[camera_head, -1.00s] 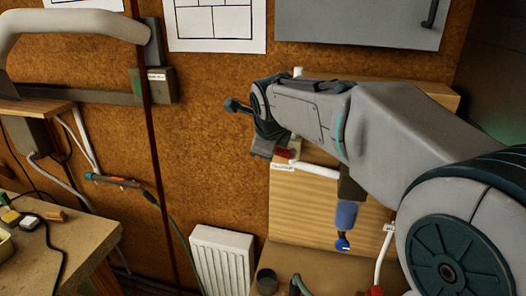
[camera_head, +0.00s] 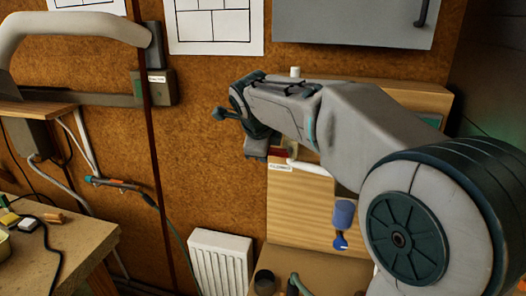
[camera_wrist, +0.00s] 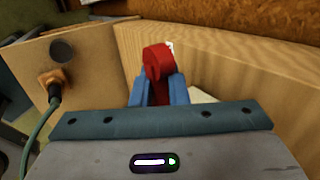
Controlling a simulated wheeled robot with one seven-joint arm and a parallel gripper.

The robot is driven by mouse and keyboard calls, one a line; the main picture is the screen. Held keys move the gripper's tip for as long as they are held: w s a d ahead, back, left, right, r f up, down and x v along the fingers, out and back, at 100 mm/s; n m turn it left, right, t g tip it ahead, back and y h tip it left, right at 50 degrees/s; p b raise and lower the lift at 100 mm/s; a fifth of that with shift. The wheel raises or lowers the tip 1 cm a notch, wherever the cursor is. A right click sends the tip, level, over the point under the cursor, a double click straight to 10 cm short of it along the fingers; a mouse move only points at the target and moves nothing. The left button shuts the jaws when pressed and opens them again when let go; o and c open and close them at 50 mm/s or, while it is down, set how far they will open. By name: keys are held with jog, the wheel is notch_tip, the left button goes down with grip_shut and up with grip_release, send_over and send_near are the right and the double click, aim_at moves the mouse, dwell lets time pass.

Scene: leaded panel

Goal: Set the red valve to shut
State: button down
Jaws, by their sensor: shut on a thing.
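The red valve handle (camera_wrist: 157,62) stands between the blue fingers of my gripper (camera_wrist: 158,88) in the wrist view. The fingers are shut on it, one on each side, and its rounded top sticks out beyond them. In the head view my gripper (camera_head: 256,150) is at the upper left of the wooden panel (camera_head: 300,210). A small dark red patch shows beside it there, mostly hidden by my arm. A white pipe (camera_head: 307,168) and a small white label (camera_head: 280,167) are just right of and below my gripper. The valve's exact angle cannot be told.
A blue cylinder (camera_head: 344,213) hangs on the panel below my arm. A white radiator (camera_head: 221,260) stands low to the left. In the wrist view an orange socket with a cable (camera_wrist: 53,86) and a dark knob (camera_wrist: 62,51) are on a board at left.

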jog(key=c, duration=1.7)
grip_release()
jog(key=shift+c, duration=0.2)
jog(key=b+v, duration=0.2)
jog(key=v, duration=1.1)
jog(key=shift+s+r, duration=0.15)
jog(key=shift+r, duration=0.15)
jog(key=s+d+f+n+g, duration=0.1)
jog(key=s+d+f+n, duration=0.2)
jog(key=s+f+n, duration=0.4)
jog(key=s+d+f+n+g+y, duration=0.1)
jog(key=s+d+f+n, duration=0.3)
jog(key=f, duration=0.7)
jog(key=s+d+f+n, duration=0.4)
jog(key=s+f+n, duration=0.5)
jog(key=n, duration=0.1)
jog(key=shift+s+n+g+y, duration=0.3)
jog(key=shift+n+g+y, duration=0.1)
